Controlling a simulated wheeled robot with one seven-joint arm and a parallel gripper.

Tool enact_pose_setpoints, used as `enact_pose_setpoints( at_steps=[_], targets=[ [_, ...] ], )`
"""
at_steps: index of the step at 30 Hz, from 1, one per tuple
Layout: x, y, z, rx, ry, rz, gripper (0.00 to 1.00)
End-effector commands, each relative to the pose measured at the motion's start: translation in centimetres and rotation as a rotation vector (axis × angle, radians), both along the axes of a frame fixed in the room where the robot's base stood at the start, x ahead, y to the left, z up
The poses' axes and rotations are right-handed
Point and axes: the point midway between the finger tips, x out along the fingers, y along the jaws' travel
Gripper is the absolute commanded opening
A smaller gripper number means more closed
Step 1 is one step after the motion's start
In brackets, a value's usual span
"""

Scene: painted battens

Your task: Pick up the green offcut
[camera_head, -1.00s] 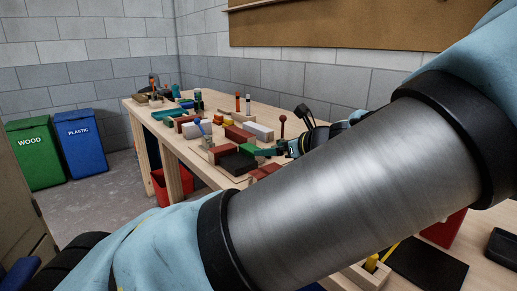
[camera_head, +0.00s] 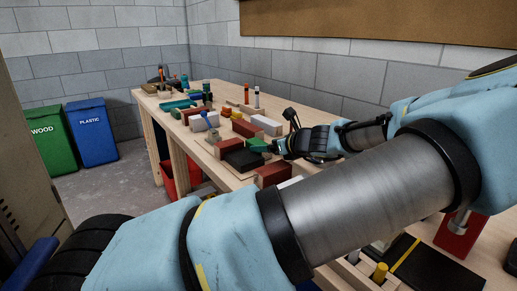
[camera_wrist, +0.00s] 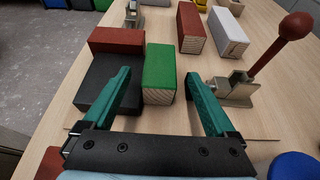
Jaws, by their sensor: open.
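The green offcut (camera_wrist: 160,72) is a bright green block with a bare wood end, lying on the bench top in the wrist view. My gripper (camera_wrist: 161,78) is open, its two teal fingers apart. The offcut lies between the fingertips and reaches beyond them, with a gap to the right finger. The left finger is over or beside a black block (camera_wrist: 98,98); I cannot tell its height. In the head view the green offcut (camera_head: 257,144) shows small, just left of my gripper (camera_head: 271,147), partly hidden by it.
A dark red block (camera_wrist: 117,40) touches the black block. Another red block (camera_wrist: 190,28) and a white block (camera_wrist: 228,28) stand beyond. A holder with a red ball-topped stick (camera_wrist: 296,24) is close by the right finger. Bare bench lies nearer my gripper.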

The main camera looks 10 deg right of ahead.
Motion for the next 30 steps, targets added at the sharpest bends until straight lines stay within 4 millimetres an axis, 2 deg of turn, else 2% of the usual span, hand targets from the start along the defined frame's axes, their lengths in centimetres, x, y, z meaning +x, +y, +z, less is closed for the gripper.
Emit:
enact_pose_setpoints(
  at_steps=[4, 12, 30],
  targets=[
    [1.36, 0.68, -0.48, 0.001, -0.001, 0.001, 0.91],
    [1.57, 0.72, -0.65, 0.0, 0.0, -0.001, 0.91],
    [1.55, 0.75, -0.64, 0.0, 0.0, 0.0, 0.24]
  ],
)
